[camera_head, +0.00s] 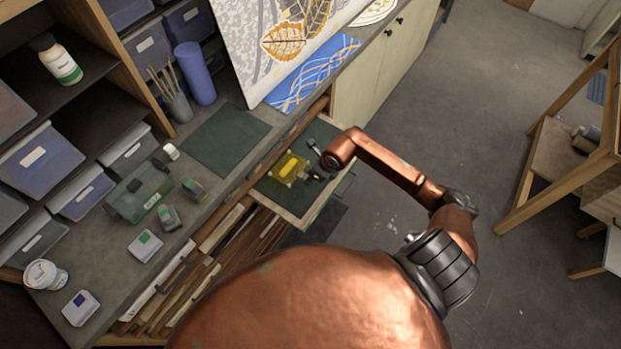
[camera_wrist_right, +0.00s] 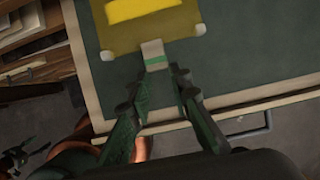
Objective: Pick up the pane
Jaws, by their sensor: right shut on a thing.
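The pane (camera_head: 289,167) is a small yellow, see-through square with a brighter yellow patch. In the head view it is over the green mat of a pulled-out drawer (camera_head: 328,130). In the right wrist view the pane (camera_wrist_right: 122,32) is at the top, with a pale tab (camera_wrist_right: 154,55) with a green stripe at its near edge. My right gripper (camera_head: 314,172) is at the pane's right side. In the wrist view its fingers (camera_wrist_right: 160,74) are shut on the tab. Whether the pane touches the mat is hard to tell. My left gripper is out of view.
The grey workbench (camera_head: 110,275) holds a green transparent box (camera_head: 140,192), a dark green mat (camera_head: 226,137), a blue cylinder (camera_head: 195,74) and small containers. A slotted rack (camera_head: 190,285) of panels is beside the drawer. A wooden table (camera_head: 560,150) stands at right; floor between is clear.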

